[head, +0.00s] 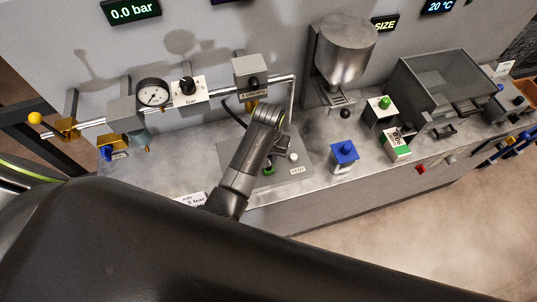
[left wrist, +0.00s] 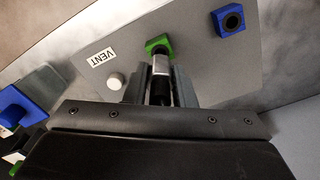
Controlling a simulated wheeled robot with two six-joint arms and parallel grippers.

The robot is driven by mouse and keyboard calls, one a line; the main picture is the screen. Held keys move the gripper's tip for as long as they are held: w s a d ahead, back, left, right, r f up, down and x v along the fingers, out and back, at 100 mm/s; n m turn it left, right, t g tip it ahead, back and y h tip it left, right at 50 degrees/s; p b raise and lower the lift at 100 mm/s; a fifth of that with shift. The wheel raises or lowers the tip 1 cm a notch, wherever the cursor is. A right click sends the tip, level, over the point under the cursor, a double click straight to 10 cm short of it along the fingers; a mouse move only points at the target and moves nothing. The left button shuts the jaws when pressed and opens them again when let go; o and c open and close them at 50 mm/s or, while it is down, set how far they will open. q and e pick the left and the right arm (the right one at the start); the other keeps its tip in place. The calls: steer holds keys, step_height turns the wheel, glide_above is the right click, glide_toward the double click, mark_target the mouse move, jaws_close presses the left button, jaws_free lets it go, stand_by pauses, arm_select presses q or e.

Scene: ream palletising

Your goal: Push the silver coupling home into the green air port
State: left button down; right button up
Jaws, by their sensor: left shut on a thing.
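The green air port (left wrist: 157,44) is a green block on a grey plate, seen in the left wrist view. A small part of it (head: 268,171) shows in the head view beside my arm. The silver coupling (left wrist: 161,65), with a black part behind it, is between the fingers of my left gripper (left wrist: 161,92), which is shut on it. The coupling's front end is at the green port, in line with it; I cannot tell how deep it sits. In the head view my arm hides the coupling and most of the port. My right gripper is not in view.
A blue port (left wrist: 229,19) is on the same plate. A white button (head: 293,157) and a VENT label (head: 297,170) are beside the green port. A blue block (head: 344,152) stands to the right. A pressure gauge (head: 153,93) is on the pipe behind; the display (head: 131,10) reads 0.0 bar.

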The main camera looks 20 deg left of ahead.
arm_select(q)
steer(key=shift+f+b, duration=0.55)
steer(key=shift+f, duration=1.05)
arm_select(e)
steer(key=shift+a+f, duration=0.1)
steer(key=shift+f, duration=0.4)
arm_select(q)
steer(key=c, duration=1.1)
jaws_free()
